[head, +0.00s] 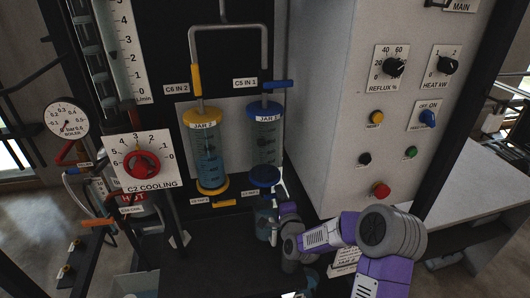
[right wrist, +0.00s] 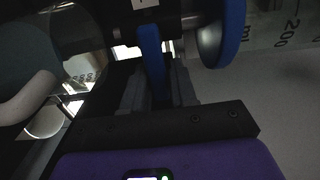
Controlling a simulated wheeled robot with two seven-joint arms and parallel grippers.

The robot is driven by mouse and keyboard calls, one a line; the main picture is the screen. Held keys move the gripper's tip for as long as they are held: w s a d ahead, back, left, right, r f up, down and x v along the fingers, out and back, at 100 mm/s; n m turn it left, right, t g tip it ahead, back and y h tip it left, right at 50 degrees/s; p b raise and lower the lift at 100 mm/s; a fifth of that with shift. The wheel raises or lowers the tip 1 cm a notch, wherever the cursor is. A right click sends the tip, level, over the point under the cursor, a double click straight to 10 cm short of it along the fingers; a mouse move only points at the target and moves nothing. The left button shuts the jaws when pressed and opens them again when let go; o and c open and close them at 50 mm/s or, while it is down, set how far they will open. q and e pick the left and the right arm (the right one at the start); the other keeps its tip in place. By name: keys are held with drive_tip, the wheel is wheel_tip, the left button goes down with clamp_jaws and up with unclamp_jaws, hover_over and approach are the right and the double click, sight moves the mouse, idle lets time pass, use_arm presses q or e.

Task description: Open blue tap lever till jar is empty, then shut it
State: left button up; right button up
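The blue-capped jar (head: 264,145) stands upright on the panel, right of the yellow-capped jar. Its glass looks tinted, but its liquid level is too dim to read. In the right wrist view its blue bottom cap (right wrist: 222,32) and part of its scale show. The blue tap lever (right wrist: 152,50) sticks out sideways from the dark outlet pipe below that cap. My right gripper (right wrist: 160,92) has its dark fingers close on both sides of the lever and looks shut on it. In the head view my right gripper (head: 281,196) hides the tap. My left gripper is not in view.
The yellow-capped jar (head: 208,152) holds blue liquid, with a yellow lever (head: 226,204) below. A blue upper lever (head: 277,85) sits above the blue-capped jar. A vessel (head: 263,231) stands under the tap. The white control cabinet (head: 325,130) is close on the right.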

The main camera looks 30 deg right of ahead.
drive_tip(key=o, duration=0.5)
drive_tip(key=shift+w+a+r, duration=0.1)
drive_tip(key=shift+a+r, duration=0.05)
drive_tip(key=shift+a, duration=0.05)
drive_tip(key=shift+d, duration=0.1)
drive_tip(key=b+v, duration=0.1)
drive_tip(key=v, duration=0.6)
drive_tip(key=shift+b, duration=0.35)
drive_tip(key=shift+f, duration=0.25)
